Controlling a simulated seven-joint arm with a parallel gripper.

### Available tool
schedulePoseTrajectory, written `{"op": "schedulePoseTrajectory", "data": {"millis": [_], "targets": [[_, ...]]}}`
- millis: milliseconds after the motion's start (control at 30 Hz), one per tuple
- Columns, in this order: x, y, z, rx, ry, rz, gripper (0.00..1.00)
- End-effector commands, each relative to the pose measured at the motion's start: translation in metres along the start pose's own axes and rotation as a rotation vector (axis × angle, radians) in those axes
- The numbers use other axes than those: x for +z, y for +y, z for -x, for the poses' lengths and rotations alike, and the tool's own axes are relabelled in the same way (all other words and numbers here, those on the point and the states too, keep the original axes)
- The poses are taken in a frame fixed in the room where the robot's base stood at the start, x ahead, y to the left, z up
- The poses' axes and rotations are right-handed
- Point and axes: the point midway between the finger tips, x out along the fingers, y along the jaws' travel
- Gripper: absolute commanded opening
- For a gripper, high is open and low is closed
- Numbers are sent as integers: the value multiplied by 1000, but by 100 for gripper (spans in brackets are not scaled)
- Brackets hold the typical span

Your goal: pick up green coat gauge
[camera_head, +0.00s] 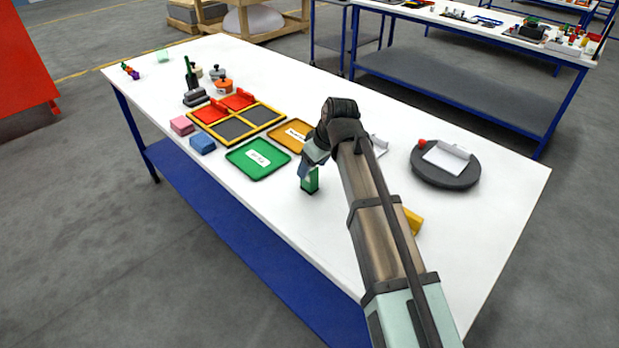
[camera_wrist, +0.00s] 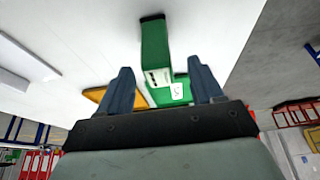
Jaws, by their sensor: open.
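The green coat gauge (camera_head: 311,182) is a small green block-shaped device on the white table, just below my gripper (camera_head: 308,171). In the wrist view the gauge (camera_wrist: 155,48) shows a dark end and a white marked panel. My gripper (camera_wrist: 160,67) is open, with one blue-grey finger on each side of the gauge's line. The gauge appears between or just beyond the fingertips; I cannot tell whether either finger touches it.
A green tray (camera_head: 258,172) with a white label and an orange tray (camera_head: 282,136) lie left of my gripper. A yellow-framed tray (camera_head: 268,112) is farther back. A dark round turntable (camera_head: 428,176) and a yellow object (camera_head: 413,222) are to the right. The front table edge is clear.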

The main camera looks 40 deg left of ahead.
Motion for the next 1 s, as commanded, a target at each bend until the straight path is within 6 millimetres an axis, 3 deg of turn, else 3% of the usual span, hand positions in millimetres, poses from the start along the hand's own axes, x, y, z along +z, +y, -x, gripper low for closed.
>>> {"op": "schedulePoseTrajectory", "data": {"millis": [400, 667, 1000], "targets": [[-5, 3, -45, 0, 0, 0, 66], [-4, 3, -49, 0, 0, 0, 66], [-5, 3, -49, 0, 0, 0, 35]]}}
